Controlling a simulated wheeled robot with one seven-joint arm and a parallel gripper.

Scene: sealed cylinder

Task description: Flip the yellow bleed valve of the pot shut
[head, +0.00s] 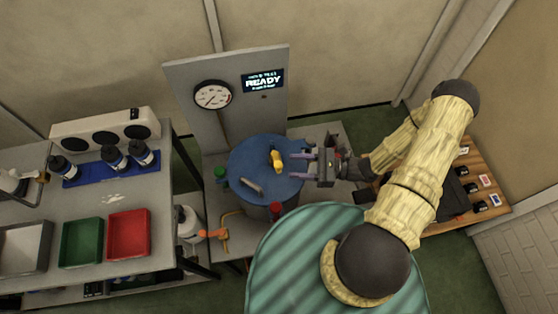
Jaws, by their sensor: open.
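The pot (237,173) is a round vessel with a blue lid, standing on a grey bench in the middle of the head view. The yellow bleed valve (276,159) sits on the lid, right of its middle, with its lever pointing up and slightly left in the picture. My gripper (306,164) comes in from the right, over the lid's right edge. Its jaws are open and empty, and the fingers point left at the valve, a short gap away. Whether they touch anything is not clear.
A grey handle (252,187) lies on the lid. A green knob (220,173) and a red knob (275,210) are at the pot's side. A panel with a gauge (212,96) and a READY display (263,82) stands behind. An orange-handled pipe (215,234) is at front left.

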